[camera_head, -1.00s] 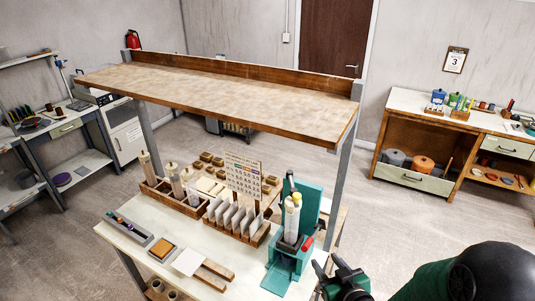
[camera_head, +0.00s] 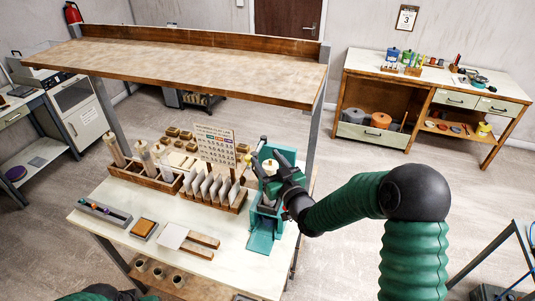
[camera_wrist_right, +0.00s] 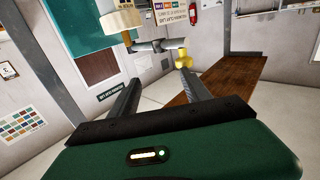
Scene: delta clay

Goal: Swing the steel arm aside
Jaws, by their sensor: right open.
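The teal press stand (camera_head: 262,236) stands at the right end of the near table. Its upper part is largely hidden by my right gripper (camera_head: 264,158) in the head view. In the right wrist view, a short grey steel arm (camera_wrist_right: 158,46) with a yellow knob (camera_wrist_right: 184,58) lies just beyond the fingertips. A cream cylinder (camera_wrist_right: 120,19) and the teal back plate (camera_wrist_right: 68,42) show beside it. My right gripper (camera_wrist_right: 162,85) is open, with nothing between its fingers, and the knob appears ahead of the right-hand finger. My left gripper is not in view.
A rack of upright cards (camera_head: 213,190) and a sign board (camera_head: 215,145) stand close left of the press. A wooden shelf (camera_head: 190,70) spans above the table, with a grey post (camera_head: 314,135) near my right arm.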

